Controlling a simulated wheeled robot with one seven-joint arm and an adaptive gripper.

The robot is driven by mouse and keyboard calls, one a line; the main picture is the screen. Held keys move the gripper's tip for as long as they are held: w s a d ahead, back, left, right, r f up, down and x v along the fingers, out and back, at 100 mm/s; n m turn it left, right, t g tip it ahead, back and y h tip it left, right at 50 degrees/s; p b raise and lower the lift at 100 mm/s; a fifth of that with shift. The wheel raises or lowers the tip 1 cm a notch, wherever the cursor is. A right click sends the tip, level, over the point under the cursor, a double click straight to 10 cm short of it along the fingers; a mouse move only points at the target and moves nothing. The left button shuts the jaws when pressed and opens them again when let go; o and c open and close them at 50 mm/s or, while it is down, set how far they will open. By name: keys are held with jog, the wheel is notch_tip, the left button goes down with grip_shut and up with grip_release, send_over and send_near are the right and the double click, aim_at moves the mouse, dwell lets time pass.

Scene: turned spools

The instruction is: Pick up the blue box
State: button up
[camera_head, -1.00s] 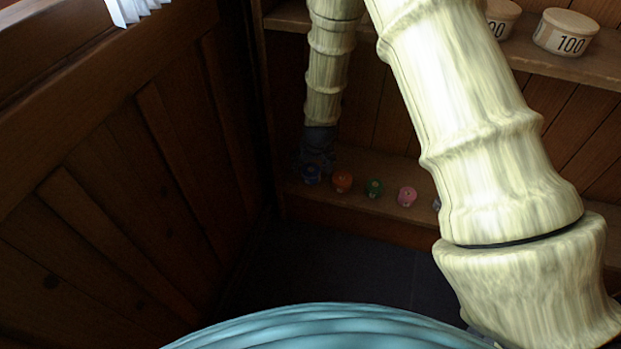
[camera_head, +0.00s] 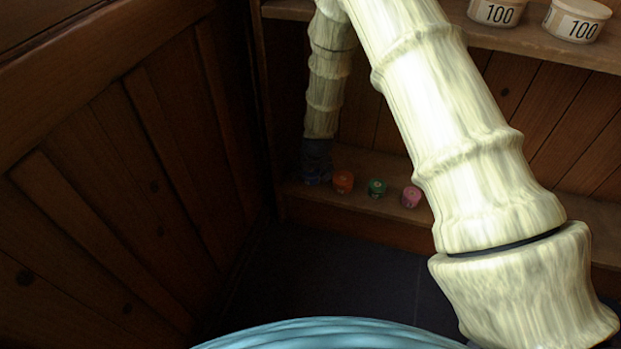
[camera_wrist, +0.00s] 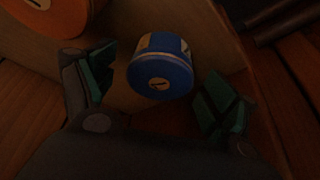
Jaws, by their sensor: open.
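The blue box (camera_wrist: 161,72) is a small round tub with a blue lid and a pale band on its side. In the wrist view it stands between the two green-padded fingers of my gripper (camera_wrist: 156,96), slightly beyond their tips, with gaps on both sides. My gripper is open and empty. In the head view my gripper (camera_head: 315,160) is low at the left end of the lower shelf, over the blue box (camera_head: 311,178), which is mostly hidden and dark there.
On the lower shelf (camera_head: 390,205), an orange tub (camera_head: 343,182), a green tub (camera_head: 377,188) and a pink tub (camera_head: 411,197) stand to the right. The orange tub (camera_wrist: 55,12) is close in the wrist view. A wooden wall (camera_head: 120,190) is at left. Tubs marked 100 (camera_head: 578,20) stand on the upper shelf.

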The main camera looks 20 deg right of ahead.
jog(key=shift+w+f, duration=0.1)
jog(key=shift+f, duration=0.25)
jog(key=shift+r, duration=0.1)
jog(key=c, duration=1.1)
jog(key=shift+r, duration=0.1)
